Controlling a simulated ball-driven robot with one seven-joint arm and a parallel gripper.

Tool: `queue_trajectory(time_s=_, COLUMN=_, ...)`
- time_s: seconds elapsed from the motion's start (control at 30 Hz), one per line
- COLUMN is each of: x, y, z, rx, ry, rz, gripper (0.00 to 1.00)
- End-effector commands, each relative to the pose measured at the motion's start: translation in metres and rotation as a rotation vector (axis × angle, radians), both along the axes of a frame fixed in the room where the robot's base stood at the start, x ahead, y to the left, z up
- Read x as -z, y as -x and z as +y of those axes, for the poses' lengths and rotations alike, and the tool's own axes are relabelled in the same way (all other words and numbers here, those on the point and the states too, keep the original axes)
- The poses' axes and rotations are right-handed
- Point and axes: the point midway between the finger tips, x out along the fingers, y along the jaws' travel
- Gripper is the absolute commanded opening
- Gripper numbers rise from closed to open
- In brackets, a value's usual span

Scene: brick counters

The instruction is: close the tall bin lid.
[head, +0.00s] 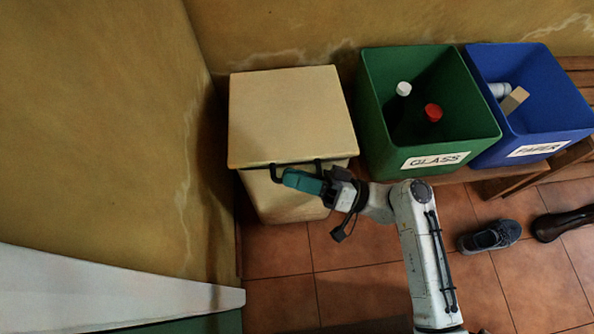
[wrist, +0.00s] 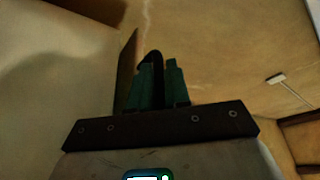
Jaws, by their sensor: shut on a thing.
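The tall cream bin (head: 285,207) stands in the corner by the left wall. Its square cream lid (head: 290,112) covers the top and looks about level with it; I cannot tell whether a gap is left under its edge. A black bar handle (head: 297,163) runs along the lid's front edge. My gripper (head: 288,178), with teal fingers, is at this handle, in front of the bin, and is shut on it. In the wrist view the fingers (wrist: 162,82) stand close together with a dark curved part of the handle (wrist: 153,57) between them.
A green GLASS bin (head: 480,133) with bottles and a blue PAPER bin (head: 560,125) stand to the right. A shoe (head: 490,236) and a dark boot (head: 563,223) lie on the tiles. A white surface (head: 100,290) juts in at lower left.

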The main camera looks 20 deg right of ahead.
Motion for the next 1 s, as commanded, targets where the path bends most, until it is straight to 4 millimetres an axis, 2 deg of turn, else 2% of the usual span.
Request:
queue_trajectory(time_s=0.03, x=0.011, y=0.000, z=0.000, rx=0.000, ry=-0.001, rz=0.002, gripper=0.00)
queue_trajectory(time_s=0.2, x=0.023, y=0.001, z=0.000, rx=0.000, ry=-0.001, rz=0.002, gripper=0.00)
queue_trajectory(time_s=0.8, x=0.033, y=0.002, z=0.000, rx=0.003, ry=0.003, rz=0.013, gripper=0.00)
queue_trajectory(time_s=0.83, x=0.034, y=0.002, z=0.000, rx=0.003, ry=0.003, rz=0.013, gripper=0.19)
queue_trajectory(time_s=1.0, x=0.032, y=0.002, z=0.000, rx=0.003, ry=0.002, rz=0.010, gripper=0.35)
